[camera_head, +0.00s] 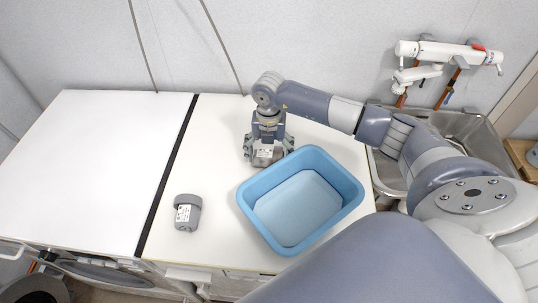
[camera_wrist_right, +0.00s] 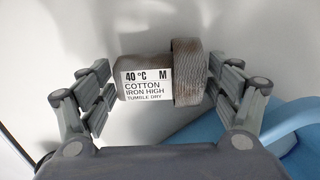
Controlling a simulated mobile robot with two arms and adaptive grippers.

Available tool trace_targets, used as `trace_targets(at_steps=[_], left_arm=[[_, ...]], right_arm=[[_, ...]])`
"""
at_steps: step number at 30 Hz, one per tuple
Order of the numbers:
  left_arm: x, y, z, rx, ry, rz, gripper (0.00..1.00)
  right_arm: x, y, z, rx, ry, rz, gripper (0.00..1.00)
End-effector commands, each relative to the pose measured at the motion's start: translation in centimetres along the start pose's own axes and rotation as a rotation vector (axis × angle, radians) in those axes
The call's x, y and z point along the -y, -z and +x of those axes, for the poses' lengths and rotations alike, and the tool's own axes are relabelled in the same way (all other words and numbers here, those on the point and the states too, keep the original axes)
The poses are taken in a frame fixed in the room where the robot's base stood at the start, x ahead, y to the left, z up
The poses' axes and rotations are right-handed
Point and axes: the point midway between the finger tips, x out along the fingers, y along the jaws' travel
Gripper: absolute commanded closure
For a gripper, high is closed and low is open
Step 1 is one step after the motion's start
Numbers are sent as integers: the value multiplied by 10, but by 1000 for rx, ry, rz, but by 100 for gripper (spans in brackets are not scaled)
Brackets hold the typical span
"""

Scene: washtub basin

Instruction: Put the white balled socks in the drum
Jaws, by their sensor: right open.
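A balled sock pair (camera_wrist_right: 160,78) lies on the white worktop between the fingers of my right gripper (camera_wrist_right: 163,92). It looks greyish brown in the right wrist view, with a ribbed cuff and a white "40 °C M cotton" label. In the head view it is a pale grey lump (camera_head: 264,158), partly hidden under my right gripper (camera_head: 267,148). The fingers are open on either side of it, with gaps visible. A darker grey balled pair (camera_head: 187,212) with a white label lies further left. The drum's inside is not clearly seen; a round machine front (camera_head: 100,272) shows at lower left.
A blue basin (camera_head: 349,187), seemingly empty, stands close to the right of my right gripper. A metal sink (camera_head: 470,130) and wall tap (camera_head: 440,52) are at the right. The left worktop (camera_head: 100,170) is clear, beyond a dark seam.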

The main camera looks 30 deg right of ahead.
Motion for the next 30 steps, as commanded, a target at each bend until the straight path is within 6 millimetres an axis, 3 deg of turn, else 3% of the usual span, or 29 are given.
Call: trace_targets(at_steps=[5,9,20,23,30], left_arm=[[0,0,1,0,0,0,65],[0,0,1,0,0,0,65],[0,0,2,0,0,0,65],[0,-1,6,0,0,0,65],[0,-2,22,0,0,0,65]], right_arm=[[0,0,0,0,0,0,19],[0,0,0,0,0,0,50],[0,-1,-3,2,-1,1,54],[0,-2,-12,4,-2,1,54],[-1,-2,-60,6,-3,0,54]])
